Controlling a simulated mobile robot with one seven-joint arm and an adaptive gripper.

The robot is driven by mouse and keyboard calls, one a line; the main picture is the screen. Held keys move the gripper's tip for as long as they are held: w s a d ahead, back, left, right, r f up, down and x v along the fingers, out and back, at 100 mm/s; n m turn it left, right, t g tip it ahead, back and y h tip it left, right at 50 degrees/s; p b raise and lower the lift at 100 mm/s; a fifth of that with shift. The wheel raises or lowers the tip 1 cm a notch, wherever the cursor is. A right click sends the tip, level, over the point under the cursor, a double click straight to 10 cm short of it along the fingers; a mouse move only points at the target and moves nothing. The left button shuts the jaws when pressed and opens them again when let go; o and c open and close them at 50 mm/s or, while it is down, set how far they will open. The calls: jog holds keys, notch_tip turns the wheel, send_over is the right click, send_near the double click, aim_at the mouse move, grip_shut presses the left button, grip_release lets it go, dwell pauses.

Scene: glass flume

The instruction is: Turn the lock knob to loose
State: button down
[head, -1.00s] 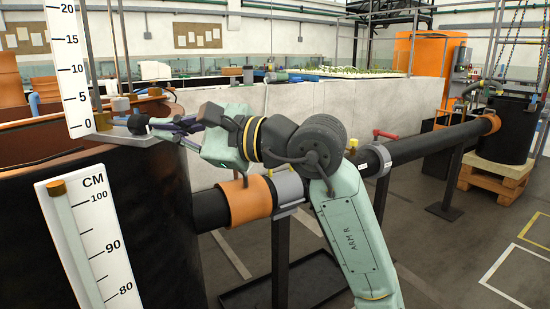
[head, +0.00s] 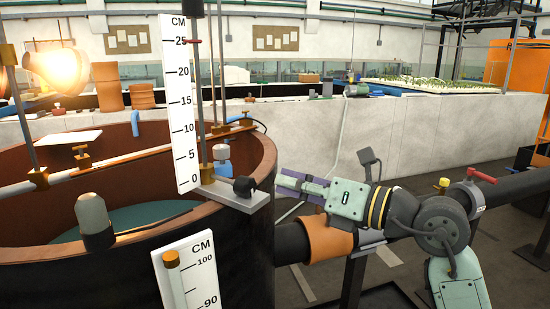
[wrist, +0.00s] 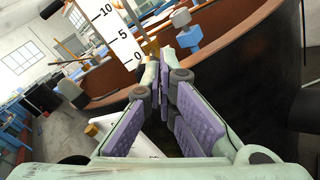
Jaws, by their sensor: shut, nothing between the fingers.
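A small black knob (head: 243,187) sits on the grey bracket (head: 232,198) at the foot of the upright white CM scale (head: 179,105), on the rim of the big round tank. I see no readable mark showing whether it is tight or loose. My gripper (head: 279,183) is shut and empty, just right of the knob with a gap between them in the head view. In the wrist view, my purple-padded fingers (wrist: 159,62) point toward the foot of the scale (wrist: 124,38), and I cannot make out the knob clearly there.
The brown tank rim (head: 262,150) curves below and behind the bracket. A lower CM scale (head: 190,275) stands on the tank's outside. A grey-capped fitting (head: 93,215) sits on the near rim. A black pipe with an orange collar (head: 328,240) runs under my arm.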

aim_at(268, 195)
jog(key=x, duration=0.4)
jog(key=shift+w+a+r, duration=0.1)
jog(key=shift+w+a, duration=0.05)
jog(key=shift+a, duration=0.2)
